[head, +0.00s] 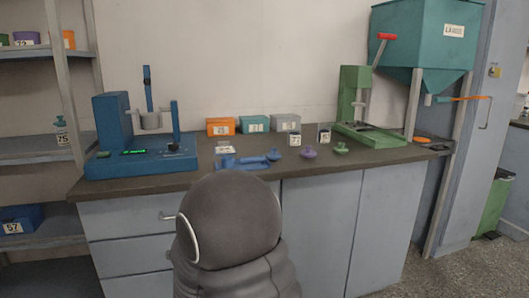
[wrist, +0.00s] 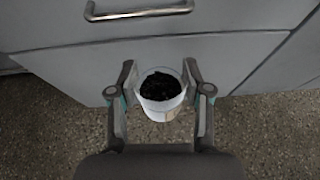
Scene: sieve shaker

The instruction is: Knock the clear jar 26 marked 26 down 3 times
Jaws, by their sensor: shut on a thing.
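In the wrist view, my gripper (wrist: 159,82) is shut on a clear jar (wrist: 162,107) with dark granular contents. The jar sits between the two fingers with its open top facing the camera. A pale label shows low on its side, but its number cannot be read, so I cannot confirm the mark 26. The jar is held in front of a grey drawer front, above the speckled floor. In the head view, my dark arm hides my gripper and the held jar.
The dark bench top (head: 390,153) carries a blue machine (head: 115,130), a green press (head: 352,95), small bins (head: 254,125), two labelled jars (head: 294,139) (head: 324,137) and several knobbed pieces (head: 308,153). A teal hopper (head: 420,40) stands at right, shelves (head: 45,150) at left.

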